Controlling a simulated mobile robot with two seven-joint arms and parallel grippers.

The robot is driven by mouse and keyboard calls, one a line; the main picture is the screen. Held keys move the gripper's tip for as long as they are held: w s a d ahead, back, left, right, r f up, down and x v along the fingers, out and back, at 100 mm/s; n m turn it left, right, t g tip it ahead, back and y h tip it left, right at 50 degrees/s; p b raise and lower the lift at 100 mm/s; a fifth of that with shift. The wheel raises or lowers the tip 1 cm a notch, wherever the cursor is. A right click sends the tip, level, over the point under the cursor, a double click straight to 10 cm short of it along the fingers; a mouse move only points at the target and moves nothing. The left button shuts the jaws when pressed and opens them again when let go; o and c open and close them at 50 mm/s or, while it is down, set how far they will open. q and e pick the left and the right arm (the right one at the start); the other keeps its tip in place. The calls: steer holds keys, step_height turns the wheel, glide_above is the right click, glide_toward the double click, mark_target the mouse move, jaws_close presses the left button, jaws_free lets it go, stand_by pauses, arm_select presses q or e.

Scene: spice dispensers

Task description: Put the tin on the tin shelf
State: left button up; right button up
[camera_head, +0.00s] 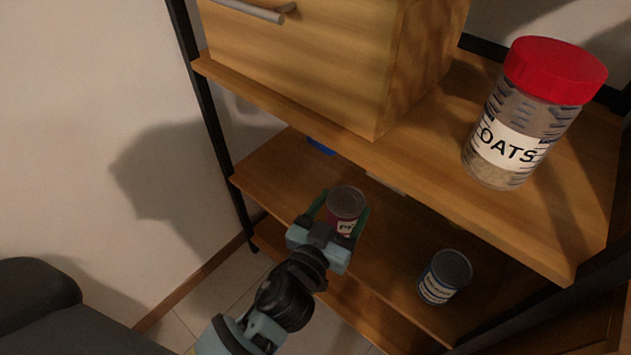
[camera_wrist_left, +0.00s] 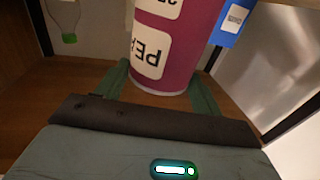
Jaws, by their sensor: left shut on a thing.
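A magenta tin (camera_head: 344,205) with a white label is between the fingers of my left gripper (camera_head: 340,220) at the middle shelf (camera_head: 285,185). In the left wrist view the tin (camera_wrist_left: 178,50) stands between the green fingers of the gripper (camera_wrist_left: 165,90), and its label reads upside down, starting "PEA". The gripper is shut on it. The tin is over the shelf board; I cannot tell whether its base touches it. A second tin (camera_head: 444,277) with a blue and white label stands on the same shelf to the right. My right gripper is not in view.
A jar of oats (camera_head: 534,113) with a red lid stands on the upper shelf (camera_head: 440,140) beside a wooden drawer box (camera_head: 300,60). A blue item (camera_head: 320,146) is at the back of the tin's shelf. A dark post (camera_head: 205,110) edges the shelves on the left. Shelf room lies between the tins.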

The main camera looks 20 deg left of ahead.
arm_select(q)
steer(key=w+a+f, duration=0.1)
steer(key=w+a, duration=0.6)
steer(key=a, duration=0.3)
steer(key=shift+w+b, duration=0.3)
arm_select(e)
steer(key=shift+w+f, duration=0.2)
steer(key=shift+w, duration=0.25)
